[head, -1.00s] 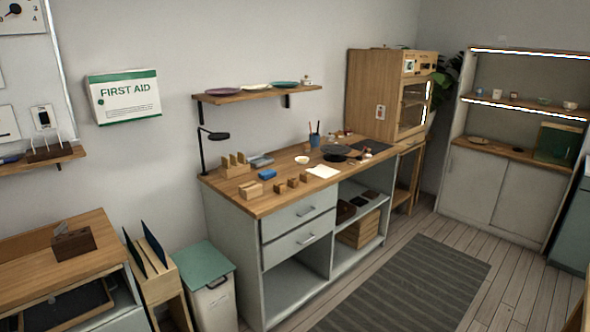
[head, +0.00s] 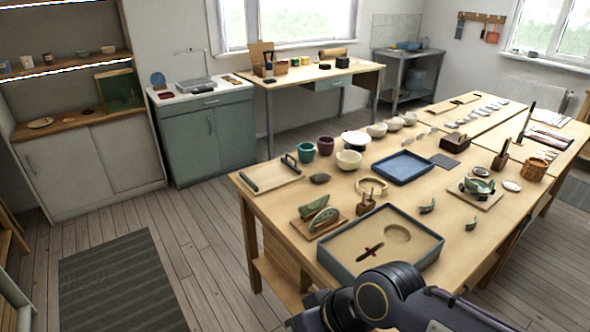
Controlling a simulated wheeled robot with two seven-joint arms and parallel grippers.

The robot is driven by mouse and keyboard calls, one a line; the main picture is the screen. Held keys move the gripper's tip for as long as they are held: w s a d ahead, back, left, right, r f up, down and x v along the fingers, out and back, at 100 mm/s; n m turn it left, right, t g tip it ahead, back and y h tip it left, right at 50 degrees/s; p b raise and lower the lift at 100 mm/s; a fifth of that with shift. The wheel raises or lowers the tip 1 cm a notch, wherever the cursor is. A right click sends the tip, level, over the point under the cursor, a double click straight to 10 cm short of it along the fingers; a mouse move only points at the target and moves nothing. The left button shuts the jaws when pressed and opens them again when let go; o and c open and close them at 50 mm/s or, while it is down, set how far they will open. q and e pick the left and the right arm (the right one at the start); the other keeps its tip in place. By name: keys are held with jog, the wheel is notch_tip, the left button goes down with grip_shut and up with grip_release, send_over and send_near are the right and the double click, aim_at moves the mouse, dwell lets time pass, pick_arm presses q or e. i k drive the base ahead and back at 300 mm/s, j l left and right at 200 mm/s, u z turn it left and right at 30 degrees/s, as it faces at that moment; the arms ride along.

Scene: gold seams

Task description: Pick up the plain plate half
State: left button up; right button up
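On the long wooden table (head: 290,232), two green pieces that look like plate halves stand in a small wooden holder (head: 328,232) near the front left. The rear piece (head: 312,206) is partly hidden by the front piece (head: 323,219), which has a paler edge. I cannot tell which of them is plain. Smaller green sherds (head: 428,206) lie farther right. A dark link of my arm shows at the bottom edge, below the holder. Neither of my grippers is in view.
A blue-grey tray of sand (head: 342,268) sits at the table's near edge, right beside the holder. A wooden board (head: 270,174), cups and bowls (head: 348,160), and a blue tray (head: 403,167) stand behind. Floor is open left of the table, with a striped mat (head: 120,280).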

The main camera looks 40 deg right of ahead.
aim_at(306, 208)
jog(key=i+l+z, duration=0.2)
jog(key=i+z, duration=0.2)
jog(key=i, duration=0.15)
jog(key=i+z, duration=0.4)
jog(key=i, duration=0.15)
